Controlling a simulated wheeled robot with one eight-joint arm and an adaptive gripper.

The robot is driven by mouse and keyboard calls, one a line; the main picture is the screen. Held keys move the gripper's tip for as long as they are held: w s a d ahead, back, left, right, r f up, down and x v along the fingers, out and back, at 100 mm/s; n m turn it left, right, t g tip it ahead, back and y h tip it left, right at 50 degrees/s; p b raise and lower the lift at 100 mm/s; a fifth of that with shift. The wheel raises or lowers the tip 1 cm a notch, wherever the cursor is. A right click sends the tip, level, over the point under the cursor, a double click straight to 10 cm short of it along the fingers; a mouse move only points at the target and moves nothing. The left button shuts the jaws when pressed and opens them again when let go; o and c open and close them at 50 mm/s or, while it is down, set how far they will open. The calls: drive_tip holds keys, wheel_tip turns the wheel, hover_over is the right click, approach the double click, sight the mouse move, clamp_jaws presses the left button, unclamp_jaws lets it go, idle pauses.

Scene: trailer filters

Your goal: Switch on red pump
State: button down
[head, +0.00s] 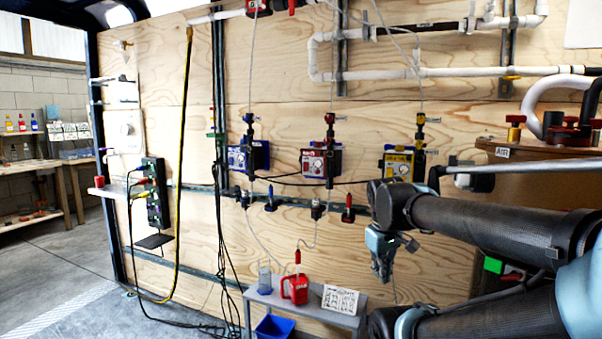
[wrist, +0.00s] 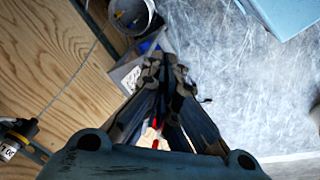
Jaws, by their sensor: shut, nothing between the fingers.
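The red pump (head: 321,162) is mounted on the plywood wall in the middle of the head view, with a dial on its front. A blue pump (head: 248,157) is to its left and a yellow pump (head: 404,163) to its right. My gripper (head: 382,272) points down, lower than the red pump and to its right, clear of it. In the wrist view my gripper (wrist: 166,68) is shut and empty. Whether the pump is on is too small to tell.
A grey bench (head: 262,299) stands below the pumps with a red jug (head: 295,289), a clear beaker and a white printed card (head: 340,299). A blue bin (head: 274,328) is under it. Red-handled (head: 348,214) and blue-handled (head: 270,197) valves line the rail. Tubes hang along the wall.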

sight(303, 169)
drive_tip(key=w+a+r+n+t+h, duration=0.1)
drive_tip(key=w+a+r+n, duration=0.3)
drive_tip(key=w+r+n, duration=0.5)
drive_tip(key=w+a+r+n+t, duration=0.2)
drive_tip(key=w+a+r+n, duration=0.6)
drive_tip(key=a+r, duration=0.2)
drive_tip(key=w+a+r+n+t, duration=0.1)
drive_tip(key=w+a+r+n, duration=0.7)
drive_tip(key=a+r, duration=0.3)
drive_tip(key=shift+w+a+n+t+h, duration=0.15)
drive_tip(key=shift+a+n+t+h, duration=0.25)
drive_tip(key=shift+a+n, duration=0.55)
drive_tip(key=shift+w+d+r+x, duration=0.1)
drive_tip(key=shift+w+r+x, duration=0.25)
drive_tip(key=shift+x, duration=1.8)
drive_tip(key=shift+w+d+r+x, duration=0.2)
drive_tip(key=shift+w+x, duration=0.15)
drive_tip(key=shift+x, duration=1.75)
drive_tip(key=shift+w+d+r+x, duration=0.1)
drive_tip(key=shift+w+r+x, duration=0.25)
drive_tip(key=shift+x, duration=1.8)
drive_tip(key=shift+d, duration=0.1)
